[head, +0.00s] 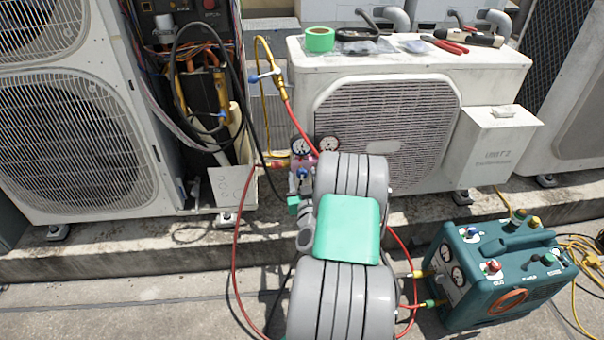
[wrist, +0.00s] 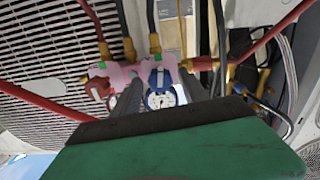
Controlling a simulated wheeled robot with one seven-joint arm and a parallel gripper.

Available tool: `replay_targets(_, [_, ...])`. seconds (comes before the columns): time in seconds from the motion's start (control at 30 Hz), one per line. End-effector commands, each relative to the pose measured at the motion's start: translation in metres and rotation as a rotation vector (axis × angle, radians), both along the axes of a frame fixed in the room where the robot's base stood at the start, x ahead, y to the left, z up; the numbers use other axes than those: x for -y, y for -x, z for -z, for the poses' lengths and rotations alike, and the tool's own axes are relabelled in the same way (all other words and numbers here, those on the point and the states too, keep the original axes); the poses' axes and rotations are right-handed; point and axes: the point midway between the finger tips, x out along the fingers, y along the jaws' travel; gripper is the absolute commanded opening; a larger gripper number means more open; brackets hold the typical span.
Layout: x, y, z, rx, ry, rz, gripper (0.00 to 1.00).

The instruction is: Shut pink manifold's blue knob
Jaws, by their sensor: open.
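The pink manifold (head: 312,158) hangs in front of the condenser, with two round gauges on top and hoses attached. In the head view its blue knob (head: 302,173) is small and partly crowded by my arm. In the wrist view the pink manifold (wrist: 130,74) appears turned over, with the blue knob (wrist: 154,77) in the middle above a white gauge dial. A red knob (wrist: 100,88) is at its left. My gripper (wrist: 157,86) is open, one finger on either side of the blue knob in the picture. I cannot tell whether they touch it.
Red hoses (head: 237,230) loop down around my arm. A condenser (head: 410,120) stands close behind, with green tape (head: 319,39) and tools on top. An open electrical bay (head: 200,90) is at left. A teal recovery machine (head: 500,270) stands on the ground at right.

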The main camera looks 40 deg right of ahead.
Motion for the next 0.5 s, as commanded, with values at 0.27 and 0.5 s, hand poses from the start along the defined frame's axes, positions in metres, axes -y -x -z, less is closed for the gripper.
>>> replay_targets(0.27, [0.0046, -0.0077, 0.0007, -0.001, 0.001, -0.001, 0.52])
replay_targets(0.5, [0.0046, -0.0075, 0.0005, -0.001, 0.001, -0.001, 0.41])
